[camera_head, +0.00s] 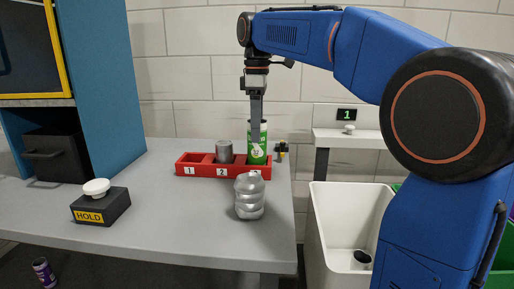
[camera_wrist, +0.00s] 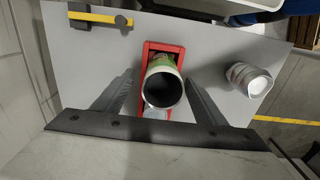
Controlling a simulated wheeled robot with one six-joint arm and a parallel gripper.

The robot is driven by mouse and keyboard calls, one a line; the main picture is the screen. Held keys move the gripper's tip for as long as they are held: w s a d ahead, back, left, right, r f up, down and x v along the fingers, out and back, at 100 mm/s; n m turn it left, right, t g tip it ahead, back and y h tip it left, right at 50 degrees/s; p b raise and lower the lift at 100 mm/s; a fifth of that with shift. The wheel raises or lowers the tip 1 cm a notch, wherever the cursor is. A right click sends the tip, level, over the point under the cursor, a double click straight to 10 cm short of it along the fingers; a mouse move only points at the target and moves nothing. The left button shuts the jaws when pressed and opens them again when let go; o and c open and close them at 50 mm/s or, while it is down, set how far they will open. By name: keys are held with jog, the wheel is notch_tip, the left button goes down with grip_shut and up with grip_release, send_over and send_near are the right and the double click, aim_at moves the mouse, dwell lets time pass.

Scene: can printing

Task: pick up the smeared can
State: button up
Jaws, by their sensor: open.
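A green can (camera_head: 265,155) with pale markings stands upright in slot 3 of the red rack (camera_head: 206,171). I cannot tell whether the markings include a smear. My gripper (camera_head: 256,142) points down over it, one finger crossing in front of the can. In the wrist view my gripper (camera_wrist: 160,96) is open, with the green can (camera_wrist: 163,68) between its fingers and a gap on each side. A plain grey can (camera_head: 224,152) stands in slot 2. Slot 1 looks empty. A silver dented can-like object (camera_head: 249,197) stands on the table in front of the rack.
A black HOLD box (camera_head: 117,204) with a white button (camera_head: 96,187) sits at the table's left. A white bin (camera_head: 331,230) holding a dark item stands right of the table. A yellow-and-black tool (camera_wrist: 100,17) lies behind the rack. A purple can (camera_head: 43,270) is on the floor.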

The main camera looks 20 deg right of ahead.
aim_at(257, 147)
jog(key=shift+s+a+f, duration=0.1)
jog(key=shift+s+f, duration=0.05)
jog(key=shift+f, duration=1.95)
jog(key=c, duration=1.1)
jog(key=shift+r, duration=0.1)
